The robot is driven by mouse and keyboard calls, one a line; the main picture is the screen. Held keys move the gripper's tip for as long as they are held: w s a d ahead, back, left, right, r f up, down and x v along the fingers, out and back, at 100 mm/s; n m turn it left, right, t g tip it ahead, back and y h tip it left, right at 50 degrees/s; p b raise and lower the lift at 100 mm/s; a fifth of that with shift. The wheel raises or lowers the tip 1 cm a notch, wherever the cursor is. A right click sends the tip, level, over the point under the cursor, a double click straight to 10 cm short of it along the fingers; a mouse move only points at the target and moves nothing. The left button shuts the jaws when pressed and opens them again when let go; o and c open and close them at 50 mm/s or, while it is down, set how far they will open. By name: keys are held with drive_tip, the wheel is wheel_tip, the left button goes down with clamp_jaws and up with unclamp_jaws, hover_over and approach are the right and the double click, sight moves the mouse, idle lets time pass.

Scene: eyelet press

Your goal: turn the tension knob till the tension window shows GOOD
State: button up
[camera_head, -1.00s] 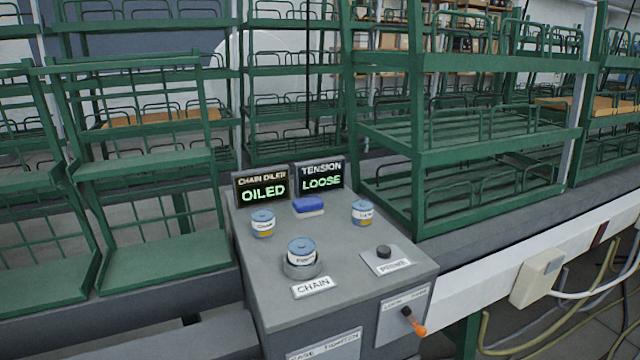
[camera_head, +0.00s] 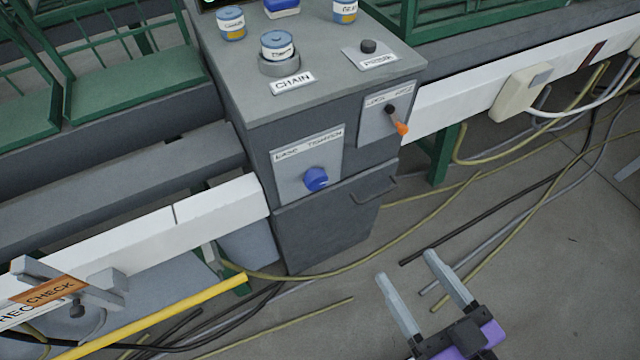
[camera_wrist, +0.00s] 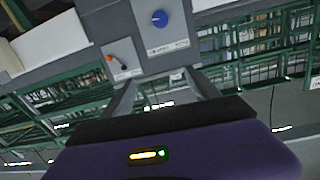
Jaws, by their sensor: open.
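The blue tension knob (camera_head: 316,179) sits on a pale plate (camera_head: 296,190) on the front face of the grey cabinet (camera_head: 330,230). It also shows in the wrist view (camera_wrist: 159,18), near the top centre. My gripper (camera_head: 412,268) is at the lower right of the head view, its two fingers apart and empty, well clear of the knob. The tension window is out of the head view now; a second ago it read LOOSE.
An orange-tipped lever (camera_head: 402,128) sticks out right of the knob plate. A drawer handle (camera_head: 376,189) is below it. Cans and a black button (camera_head: 368,46) are on the cabinet top. Hoses and cables (camera_head: 500,215) lie across the floor. A yellow bar (camera_head: 150,318) is at lower left.

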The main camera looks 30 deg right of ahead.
drive_tip(key=w+d+f+m+t+b, duration=0.2)
drive_tip(key=w+f+b, duration=0.65)
drive_tip(key=w, duration=0.65)
drive_tip(key=n+y, duration=0.2)
drive_tip(key=n, duration=0.1)
approach(319, 184)
drive_tip(key=shift+w+r, duration=0.5)
drive_tip(key=shift+w, duration=0.75)
drive_tip(key=shift+g, duration=0.4)
drive_tip(key=w+p, duration=0.1)
drive_tip(key=w, duration=0.4)
drive_tip(key=shift+w+a, duration=0.15)
drive_tip(key=shift+w, duration=0.8)
drive_tip(key=shift+a, duration=0.1)
drive_tip(key=c, duration=1.4)
drive_tip(key=shift+o, duration=0.2)
drive_tip(key=shift+f, duration=0.1)
